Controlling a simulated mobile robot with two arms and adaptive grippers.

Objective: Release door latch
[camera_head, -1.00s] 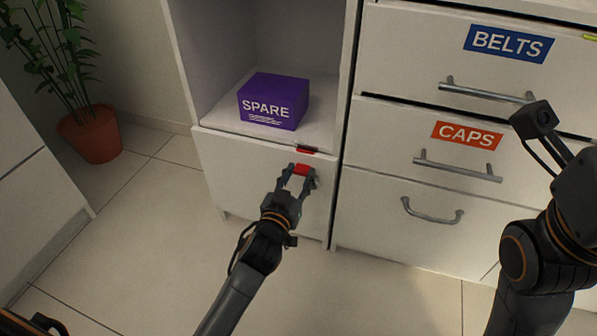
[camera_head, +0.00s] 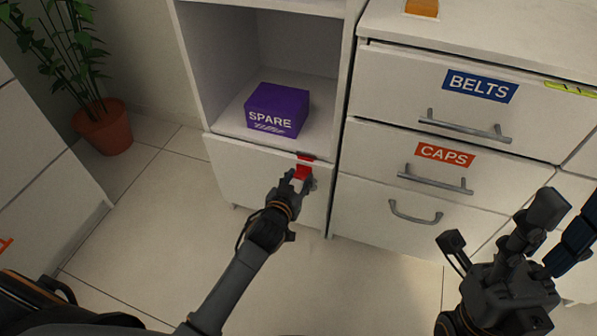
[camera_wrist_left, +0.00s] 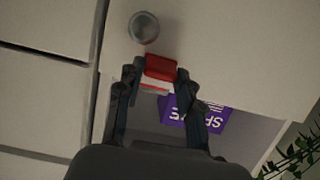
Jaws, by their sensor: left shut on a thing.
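A white door panel (camera_head: 250,178) closes the compartment under the open shelf. Its red latch (camera_head: 303,171) sits near the upper right corner, just below a dark red strip (camera_head: 306,157) at the door's top edge. A round metal knob (camera_wrist_left: 144,27) is beside the latch in the left wrist view. My left gripper (camera_head: 299,180) is shut on the latch; its fingers flank the red piece (camera_wrist_left: 160,68) in the wrist view and partly hide it in the head view. My right gripper (camera_head: 555,220) is raised at lower right, away from the door; its jaw opening is unclear.
A purple SPARE box (camera_head: 277,110) stands on the shelf above the door. Drawers labelled BELTS (camera_head: 480,86) and CAPS (camera_head: 445,154) stand to the right. A potted plant (camera_head: 103,127) is at back left. The floor before the cabinet is clear.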

